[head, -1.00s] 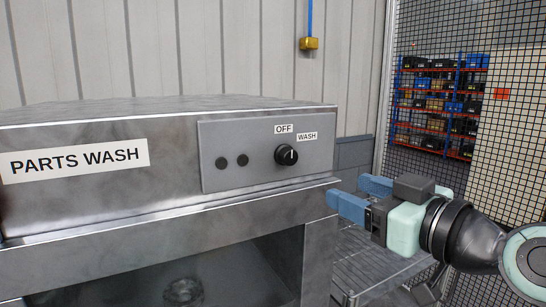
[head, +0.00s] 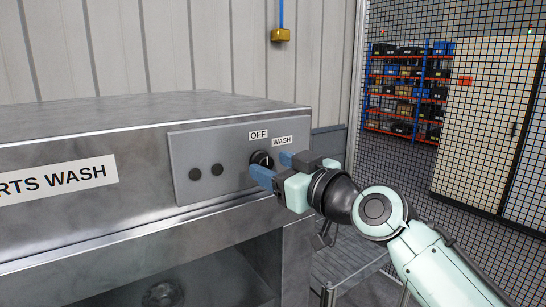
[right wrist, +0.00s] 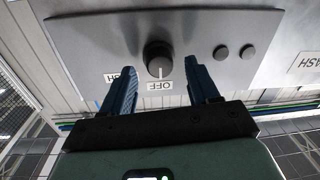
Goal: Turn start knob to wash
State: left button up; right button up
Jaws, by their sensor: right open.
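The black start knob (head: 262,158) is on the grey control panel (head: 205,150) of the parts washer. It also shows in the right wrist view (right wrist: 157,55), where its white mark points toward the OFF label (right wrist: 160,86). The WASH label (head: 282,141) is right of the OFF label in the head view. My right gripper (head: 270,165) is open at the panel, its blue fingers on either side of the knob. In the right wrist view a gap shows between the knob and each finger. The head view partly hides the knob behind the gripper. My left gripper is out of view.
Two black buttons (head: 206,172) sit left of the knob on the panel. The washer's metal housing (head: 150,115) has an open bay below. A mesh fence (head: 490,150) and a shelf of bins (head: 405,90) stand behind at right.

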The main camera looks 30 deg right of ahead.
jog(key=shift+w+a, duration=0.1)
jog(key=shift+w, duration=0.5)
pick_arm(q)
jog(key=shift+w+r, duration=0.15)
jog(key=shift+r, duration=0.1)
pick_arm(e)
jog(key=shift+s, duration=0.1)
jog(key=c, duration=1)
jog(key=shift+c, duration=0.2)
